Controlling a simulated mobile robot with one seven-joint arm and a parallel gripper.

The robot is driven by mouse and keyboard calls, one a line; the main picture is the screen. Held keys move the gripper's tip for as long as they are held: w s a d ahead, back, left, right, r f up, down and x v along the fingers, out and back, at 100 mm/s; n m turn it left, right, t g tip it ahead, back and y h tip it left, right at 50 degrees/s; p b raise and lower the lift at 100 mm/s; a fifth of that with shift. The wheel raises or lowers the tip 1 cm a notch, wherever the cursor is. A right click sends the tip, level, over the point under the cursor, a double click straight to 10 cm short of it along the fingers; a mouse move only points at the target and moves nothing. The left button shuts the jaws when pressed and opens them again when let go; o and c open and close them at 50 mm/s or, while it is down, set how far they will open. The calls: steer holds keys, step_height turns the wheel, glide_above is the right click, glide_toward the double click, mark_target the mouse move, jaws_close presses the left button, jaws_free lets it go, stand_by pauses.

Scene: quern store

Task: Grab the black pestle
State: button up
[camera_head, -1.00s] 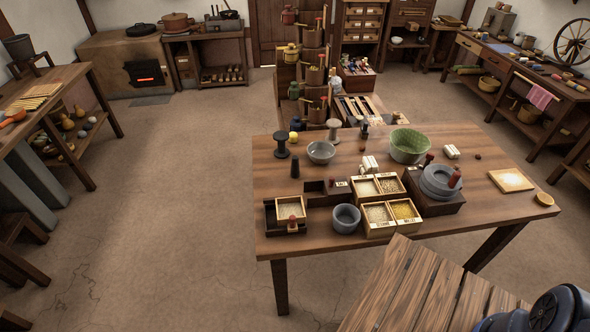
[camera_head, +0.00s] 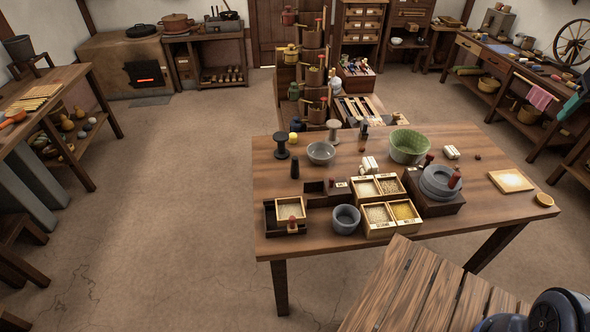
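A small dark upright piece (camera_head: 295,168), which looks like the black pestle, stands on the left part of the wooden table (camera_head: 465,215). It is behind the dark tray with the small grain box, and nothing touches it that I can see. A black spool-shaped piece (camera_head: 281,147) stands just behind and left of it. A grey stone mortar (camera_head: 346,219) is at the table's front, and a grey bowl (camera_head: 321,153) is to the right of the dark piece. My gripper is not in view; only a dark rounded part of my body shows at the bottom right.
Grain boxes (camera_head: 378,229), a stone quern (camera_head: 440,181) and a green bowl (camera_head: 409,146) crowd the table's middle and right. A plank surface (camera_head: 400,290) lies in front, low right. A tiered stand (camera_head: 313,75) is close behind the table. Floor (camera_head: 180,220) to the left is open.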

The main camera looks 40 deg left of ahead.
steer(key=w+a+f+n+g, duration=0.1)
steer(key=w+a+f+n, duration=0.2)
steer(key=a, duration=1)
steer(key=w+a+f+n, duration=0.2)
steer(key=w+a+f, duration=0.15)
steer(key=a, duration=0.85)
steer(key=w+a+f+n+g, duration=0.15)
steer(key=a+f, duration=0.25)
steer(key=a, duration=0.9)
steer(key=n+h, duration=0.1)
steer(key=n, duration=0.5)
glide_toward(295, 166)
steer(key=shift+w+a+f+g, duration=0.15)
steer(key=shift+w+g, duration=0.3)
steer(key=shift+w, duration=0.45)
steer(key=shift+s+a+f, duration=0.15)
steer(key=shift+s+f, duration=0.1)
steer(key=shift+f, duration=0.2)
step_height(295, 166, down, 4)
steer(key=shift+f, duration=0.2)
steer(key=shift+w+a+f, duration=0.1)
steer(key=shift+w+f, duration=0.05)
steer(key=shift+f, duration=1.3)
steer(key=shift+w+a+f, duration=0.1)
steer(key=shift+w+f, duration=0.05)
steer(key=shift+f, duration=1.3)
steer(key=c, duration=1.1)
